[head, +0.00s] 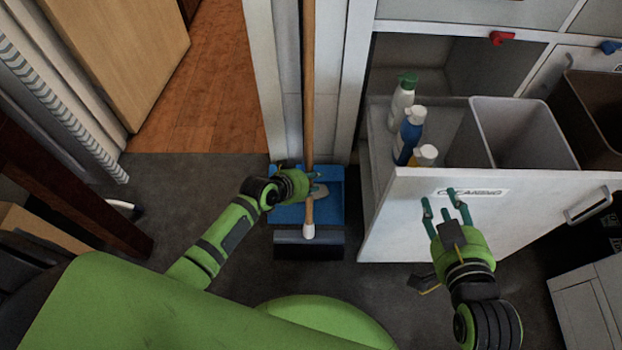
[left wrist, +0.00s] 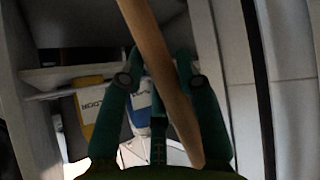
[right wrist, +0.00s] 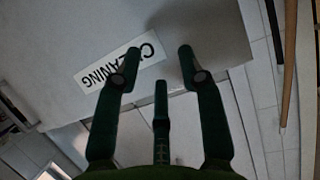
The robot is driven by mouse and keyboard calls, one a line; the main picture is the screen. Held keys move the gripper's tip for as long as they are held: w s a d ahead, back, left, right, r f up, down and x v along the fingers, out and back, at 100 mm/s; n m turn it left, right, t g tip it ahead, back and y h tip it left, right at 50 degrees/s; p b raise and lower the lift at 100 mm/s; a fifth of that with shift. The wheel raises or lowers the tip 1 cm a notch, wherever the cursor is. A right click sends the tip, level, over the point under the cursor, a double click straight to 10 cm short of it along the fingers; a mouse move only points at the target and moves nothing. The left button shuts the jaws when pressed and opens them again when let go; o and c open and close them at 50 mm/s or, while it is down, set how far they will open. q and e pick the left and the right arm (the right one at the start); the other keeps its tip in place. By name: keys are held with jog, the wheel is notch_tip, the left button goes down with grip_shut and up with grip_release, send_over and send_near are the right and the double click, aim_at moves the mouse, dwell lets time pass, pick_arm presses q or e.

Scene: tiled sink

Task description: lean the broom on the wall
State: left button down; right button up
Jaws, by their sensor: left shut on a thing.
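The broom shows as a long wooden handle (head: 308,90) in the head view, running from the top edge down past my left gripper to a pale tip. A blue piece (head: 288,214) with a dark grey strip lies around and below that tip; I cannot tell whether it is the broom's head or a dustpan. The white wall strip (head: 356,80) stands behind the handle. My left gripper (head: 316,184) is shut on the handle, which crosses between its fingers in the left wrist view (left wrist: 160,70). My right gripper (head: 446,206) is open and empty before the drawer front.
A pulled-out white drawer (head: 420,222) labelled cleaning holds several bottles (head: 408,130) and a grey bin (head: 520,112), right of the broom. A doorway with wooden floor (head: 208,90) opens at left. Dark table (head: 75,190) stands far left. Grey floor is clear between.

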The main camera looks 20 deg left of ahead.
pick_arm(q)
jog(key=c, duration=0.8)
grip_release()
jog(key=shift+f, duration=0.15)
jog(key=v, duration=1.2)
